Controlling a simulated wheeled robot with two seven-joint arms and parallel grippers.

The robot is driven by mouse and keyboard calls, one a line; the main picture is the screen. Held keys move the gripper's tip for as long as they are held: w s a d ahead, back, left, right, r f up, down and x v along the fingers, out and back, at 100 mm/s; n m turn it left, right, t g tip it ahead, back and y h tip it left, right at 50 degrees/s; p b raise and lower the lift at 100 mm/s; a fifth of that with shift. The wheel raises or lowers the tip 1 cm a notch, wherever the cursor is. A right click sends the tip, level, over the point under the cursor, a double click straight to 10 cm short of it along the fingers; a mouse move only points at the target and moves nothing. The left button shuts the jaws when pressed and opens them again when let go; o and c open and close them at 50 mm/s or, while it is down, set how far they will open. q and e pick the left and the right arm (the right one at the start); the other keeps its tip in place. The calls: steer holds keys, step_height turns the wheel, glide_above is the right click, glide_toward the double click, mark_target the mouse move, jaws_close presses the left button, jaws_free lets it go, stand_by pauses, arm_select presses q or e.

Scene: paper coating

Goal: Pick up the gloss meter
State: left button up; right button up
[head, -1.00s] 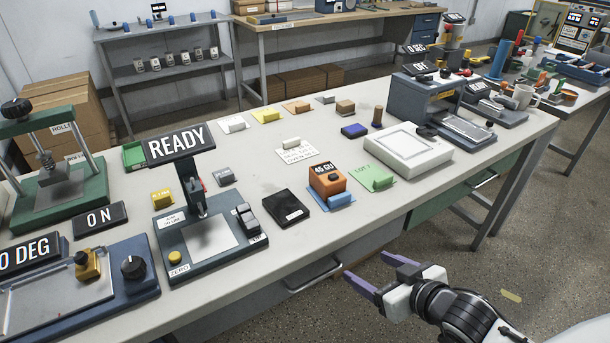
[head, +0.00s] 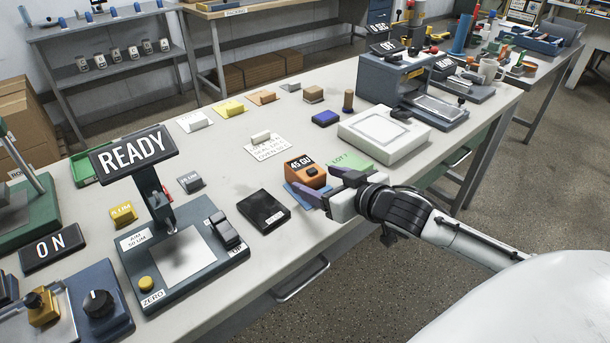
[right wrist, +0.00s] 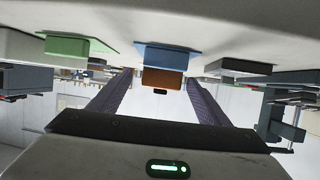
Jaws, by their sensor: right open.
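The gloss meter (head: 303,174) is an orange box with a dark "45 GU" display, standing on a blue mat (head: 290,189) near the bench's front edge. In the right wrist view the gloss meter (right wrist: 163,82) appears upside down, straight ahead between the fingers. My right gripper (head: 317,184) is open and empty, with purple fingers just in front of the meter at the bench edge. In the wrist view the fingers (right wrist: 160,95) stand on either side of the meter's line; contact cannot be told. The gripper hides part of the mat. My left gripper is not in view.
A black flat pad (head: 264,210) lies left of the meter, and a green "LOT" card (head: 350,160) lies right of it. A white flat device (head: 384,137) stands farther right. The coating thickness stand with a "READY" sign (head: 132,150) is at left. A white note (head: 264,146) lies behind.

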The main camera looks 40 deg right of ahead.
steer(key=x, duration=0.4)
steer(key=shift+a, duration=0.2)
steer(key=shift+c, duration=0.2)
steer(key=shift+r, duration=0.1)
steer(key=c, duration=1.5)
